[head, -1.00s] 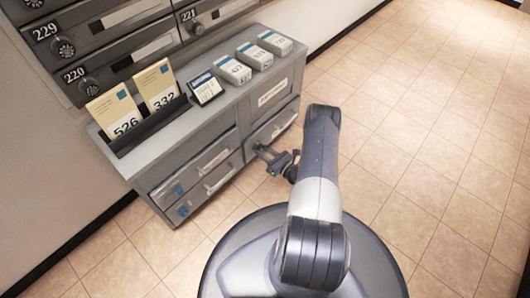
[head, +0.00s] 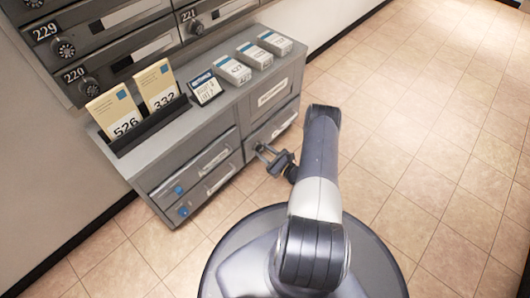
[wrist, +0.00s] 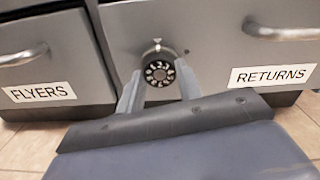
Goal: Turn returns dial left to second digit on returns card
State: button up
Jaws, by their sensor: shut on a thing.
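The returns dial (wrist: 159,72) is a round black knob with white digits on the grey cabinet front, left of the RETURNS label (wrist: 271,75). A small pale mark (wrist: 157,42) sits above it. I cannot tell for sure which digit is at the mark. My gripper (wrist: 160,84) is shut on the dial, one finger on each side. In the head view, my gripper (head: 266,153) meets the cabinet's lower right drawer, and the dial is hidden. A small framed card (head: 205,88) stands on the cabinet top; its print is too small to read surely.
Two yellow cards marked 526 (head: 117,112) and 332 (head: 157,84) stand in a dark holder. Several pale boxes (head: 253,56) line the cabinet top. A FLYERS drawer (wrist: 40,93) is left of the dial. Mailboxes are behind. The tiled floor (head: 430,120) at right is clear.

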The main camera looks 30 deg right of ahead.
jog(key=o, duration=1)
jog(key=p+v, duration=0.3)
jog(key=v, duration=0.7)
jog(key=shift+s, duration=0.4)
jog(key=shift+d, duration=0.1)
